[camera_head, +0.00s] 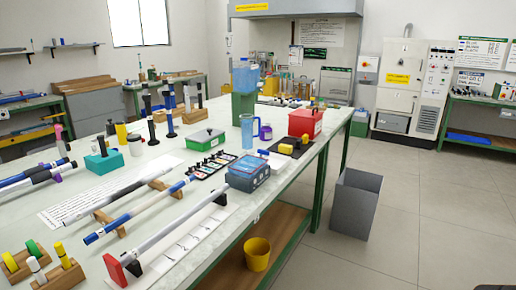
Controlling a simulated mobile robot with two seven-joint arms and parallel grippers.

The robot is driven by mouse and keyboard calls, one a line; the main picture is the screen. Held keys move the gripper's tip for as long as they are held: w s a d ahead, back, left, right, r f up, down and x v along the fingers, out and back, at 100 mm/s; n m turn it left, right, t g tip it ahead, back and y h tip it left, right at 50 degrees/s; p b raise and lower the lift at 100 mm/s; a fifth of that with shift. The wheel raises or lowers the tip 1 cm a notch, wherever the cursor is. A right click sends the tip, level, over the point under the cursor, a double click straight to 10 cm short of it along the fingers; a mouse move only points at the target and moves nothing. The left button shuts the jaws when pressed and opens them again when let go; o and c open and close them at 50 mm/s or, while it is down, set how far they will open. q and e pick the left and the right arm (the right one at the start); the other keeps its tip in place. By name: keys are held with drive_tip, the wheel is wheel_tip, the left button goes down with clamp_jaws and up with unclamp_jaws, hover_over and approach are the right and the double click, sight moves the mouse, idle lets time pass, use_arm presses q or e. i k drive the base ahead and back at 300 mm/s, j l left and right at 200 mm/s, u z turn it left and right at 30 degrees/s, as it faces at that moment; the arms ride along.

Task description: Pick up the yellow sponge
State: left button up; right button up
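A small yellow block (286,148), which looks like the sponge, lies at the near left side of a dark tray (300,143) on the long workbench, toward its right edge. Whether it rests in the tray or against its rim is too small to tell. A smaller yellow piece (305,138) shows farther back on the same tray. Neither of my grippers can be made out in the head view.
The workbench (262,195) is crowded. A blue box (249,173), red box (305,122), green box (205,139) and blue clear cylinder (247,131) stand around the tray. Long rods lie nearer. A grey bin (356,205) stands on the floor, which is otherwise open at right.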

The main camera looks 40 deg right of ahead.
sight(283, 148)
drive_tip(key=l+u, duration=0.45)
drive_tip(key=l, duration=0.25)
drive_tip(key=k+l+u, duration=0.1)
drive_tip(key=l+u, duration=0.35)
drive_tip(key=l, duration=1.7)
drive_tip(key=k+l, duration=0.15)
drive_tip(key=l, duration=0.4)
drive_tip(key=l+u, duration=0.1)
drive_tip(key=l, duration=0.5)
drive_tip(key=k+l, duration=0.15)
drive_tip(key=l, duration=0.4)
